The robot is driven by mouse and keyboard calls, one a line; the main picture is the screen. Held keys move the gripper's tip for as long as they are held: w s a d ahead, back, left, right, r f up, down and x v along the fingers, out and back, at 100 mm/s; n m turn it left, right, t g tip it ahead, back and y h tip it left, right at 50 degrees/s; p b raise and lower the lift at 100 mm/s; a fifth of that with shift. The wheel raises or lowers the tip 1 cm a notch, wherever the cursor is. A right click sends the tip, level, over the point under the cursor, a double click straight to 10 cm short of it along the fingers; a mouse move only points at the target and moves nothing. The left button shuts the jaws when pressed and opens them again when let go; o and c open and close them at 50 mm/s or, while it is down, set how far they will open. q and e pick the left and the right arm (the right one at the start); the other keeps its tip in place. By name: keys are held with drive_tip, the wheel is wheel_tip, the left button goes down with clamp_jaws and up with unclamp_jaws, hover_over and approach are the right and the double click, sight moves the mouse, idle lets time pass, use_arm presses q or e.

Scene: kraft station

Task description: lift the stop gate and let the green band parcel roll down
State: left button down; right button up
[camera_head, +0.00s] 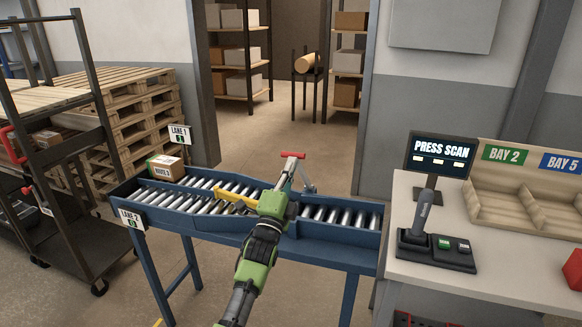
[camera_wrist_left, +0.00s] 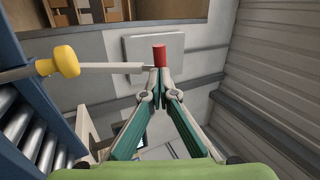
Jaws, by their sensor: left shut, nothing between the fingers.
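The small cardboard parcel with a green band and a white label (camera_head: 165,167) sits at the left end of the roller conveyor, by the LANE 1 sign. A yellow gate bar (camera_head: 232,198) lies over the rollers near mid-conveyor, partly hidden by my gripper. A red handle (camera_head: 293,154) stands above the far rail; in the left wrist view the red handle (camera_wrist_left: 160,54) is at the end of a pale rod from a yellow knob (camera_wrist_left: 65,61). My left gripper (camera_head: 287,173) is shut and empty, its fingertips (camera_wrist_left: 158,72) close to the handle; contact is unclear. My right gripper is not in view.
The blue conveyor frame (camera_head: 335,256) crosses the middle. A trolley and pallets (camera_head: 128,110) stand at left. The rollers right of my gripper are clear.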

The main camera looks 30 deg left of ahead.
use_arm(q)
drive_tip(key=shift+g+h, duration=0.5)
drive_tip(key=shift+g, duration=0.4)
drive_tip(key=w+r+p, duration=0.1)
drive_tip(key=r+p, duration=0.1)
drive_tip(key=p, duration=0.1)
drive_tip(key=w+a+r+p, duration=0.1)
drive_tip(key=w+r+p, duration=0.1)
drive_tip(key=p, duration=0.2)
drive_tip(key=shift+w+r, duration=0.15)
drive_tip(key=w+a+r+g+p, duration=0.2)
drive_tip(key=w+g+p, duration=0.1)
drive_tip(key=w+p, duration=0.4)
drive_tip(key=shift+w+r+h, duration=0.3)
drive_tip(key=shift+w+r, duration=0.05)
drive_tip(key=shift+a+r, duration=0.1)
drive_tip(key=shift+r, duration=0.05)
